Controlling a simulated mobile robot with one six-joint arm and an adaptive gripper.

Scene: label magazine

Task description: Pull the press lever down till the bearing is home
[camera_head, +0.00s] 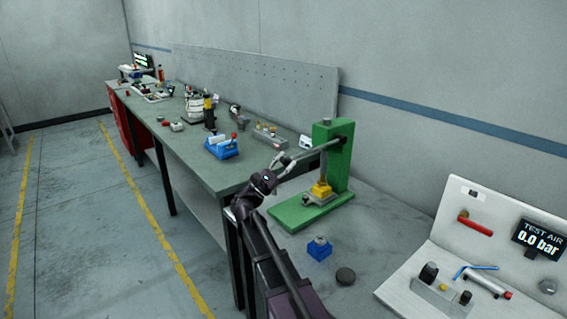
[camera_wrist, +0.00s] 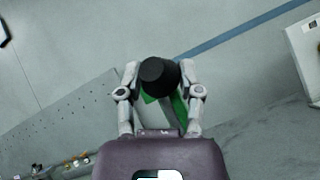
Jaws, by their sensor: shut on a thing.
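The green press (camera_head: 335,165) stands on the bench. Its grey lever (camera_head: 318,148) reaches out to the left from the top of the column, close to level with a slight droop toward its outer end. My gripper (camera_head: 281,162) is at that outer end. In the wrist view my gripper (camera_wrist: 158,85) has its two fingers on either side of the lever's dark round knob (camera_wrist: 158,73), shut on it. A yellow block (camera_head: 321,190) sits on the press base under a grey ram. The bearing cannot be made out.
A blue block with a grey part (camera_head: 319,248) and a dark round puck (camera_head: 345,276) lie in front of the press. A test panel (camera_head: 485,235) stands at the right. A blue tray (camera_head: 221,148) and several tools lie on the bench further left.

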